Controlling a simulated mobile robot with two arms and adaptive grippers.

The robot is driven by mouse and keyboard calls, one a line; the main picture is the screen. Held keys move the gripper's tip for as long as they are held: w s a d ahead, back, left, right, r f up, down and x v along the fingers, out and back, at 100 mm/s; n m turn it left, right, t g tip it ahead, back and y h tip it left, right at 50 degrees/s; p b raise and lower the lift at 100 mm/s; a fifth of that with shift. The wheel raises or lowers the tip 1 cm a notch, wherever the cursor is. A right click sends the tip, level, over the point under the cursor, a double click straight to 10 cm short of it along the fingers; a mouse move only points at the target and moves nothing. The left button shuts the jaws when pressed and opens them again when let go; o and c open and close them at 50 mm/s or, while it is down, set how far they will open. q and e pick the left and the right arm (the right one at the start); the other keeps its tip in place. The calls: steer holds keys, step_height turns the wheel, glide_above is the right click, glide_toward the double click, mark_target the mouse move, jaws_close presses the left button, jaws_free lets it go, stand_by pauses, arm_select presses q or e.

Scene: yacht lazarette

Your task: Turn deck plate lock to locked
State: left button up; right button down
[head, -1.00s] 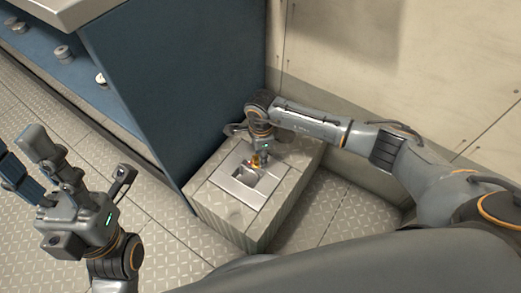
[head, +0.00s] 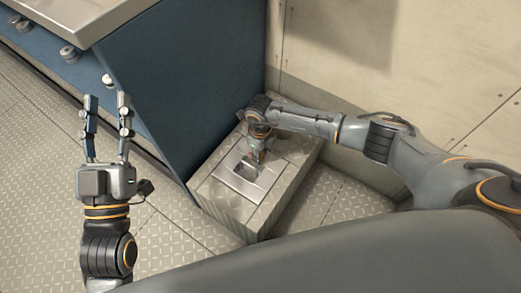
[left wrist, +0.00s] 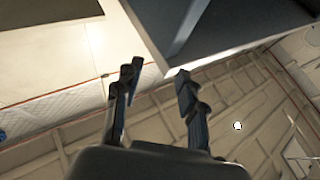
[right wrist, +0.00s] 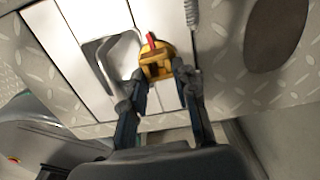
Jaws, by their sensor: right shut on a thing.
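The deck plate lock is a small yellow-brown knob with a red mark (right wrist: 155,62), set in the bright metal plate (head: 233,184) on top of a raised box. My right gripper (right wrist: 160,75) points down at the plate and is shut on the lock, one finger on each side. In the head view the right gripper (head: 255,155) hides most of the lock. A square recess (head: 244,172) lies beside the lock in the plate. My left gripper (head: 108,105) is open and empty, raised well away to the left of the box; its fingers also show in the left wrist view (left wrist: 158,85).
The raised box has a tread-pattern rim (head: 290,172) and stands against a blue cabinet (head: 185,85). A beige wall (head: 400,60) is behind it. Several round fittings line the cabinet's left side. The tread floor (head: 60,150) is clear.

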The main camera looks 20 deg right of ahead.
arm_select(q)
steer(key=shift+w+f+g+y, duration=0.2)
steer(key=shift+f+g, duration=0.1)
steer(key=shift+f, duration=0.25)
steer(key=shift+w+f+g+y, duration=0.2)
steer(key=shift+f+g, duration=0.1)
steer(key=shift+f, duration=0.2)
arm_select(e)
steer(key=shift+m, duration=0.4)
steer(key=c, duration=1)
jaws_free()
steer(key=shift+r, duration=0.1)
step_height(320, 180, up, 12)
steer(key=shift+f, duration=0.1)
steer(key=shift+s, duration=0.1)
